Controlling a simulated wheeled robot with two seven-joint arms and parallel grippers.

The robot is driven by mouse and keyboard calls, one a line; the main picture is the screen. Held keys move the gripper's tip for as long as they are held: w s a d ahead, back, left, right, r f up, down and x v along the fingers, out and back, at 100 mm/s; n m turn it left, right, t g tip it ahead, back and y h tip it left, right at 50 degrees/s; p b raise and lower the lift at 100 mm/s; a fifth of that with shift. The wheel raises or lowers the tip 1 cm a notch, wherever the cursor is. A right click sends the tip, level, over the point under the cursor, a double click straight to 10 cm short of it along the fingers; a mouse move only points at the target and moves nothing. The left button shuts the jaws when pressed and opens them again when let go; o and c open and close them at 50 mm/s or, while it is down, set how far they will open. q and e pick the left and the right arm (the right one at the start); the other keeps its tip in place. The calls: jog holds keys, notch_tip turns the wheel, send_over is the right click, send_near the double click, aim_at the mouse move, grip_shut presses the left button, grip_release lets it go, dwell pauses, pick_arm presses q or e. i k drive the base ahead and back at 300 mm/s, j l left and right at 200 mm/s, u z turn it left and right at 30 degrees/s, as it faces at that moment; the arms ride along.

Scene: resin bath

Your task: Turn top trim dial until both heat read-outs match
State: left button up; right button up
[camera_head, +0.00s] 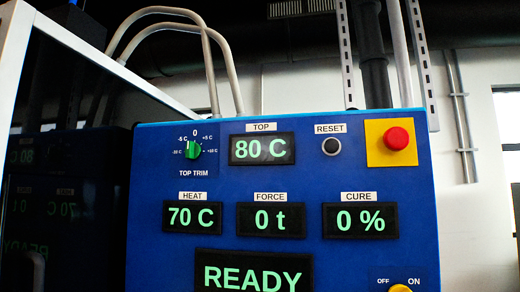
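The top trim dial (193,150) is a small green knob on the upper left of the blue control panel (155,220), with marks from -10 C to +10 C around it. Its pointer direction is too small to tell for sure. The top read-out (262,149) right of the dial shows 80 C. The heat read-out (192,217) below the dial shows 70 C. Neither of my grippers is in view.
The panel also has a black reset button (331,146), a red button on a yellow plate (396,139), a force read-out (270,220) at 0 t, a cure read-out (360,220) at 0 % and a READY display (254,276). A white-framed dark glossy pane (60,170) stands left.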

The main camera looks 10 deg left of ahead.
aim_at(193, 151)
jog(key=u, duration=0.75)
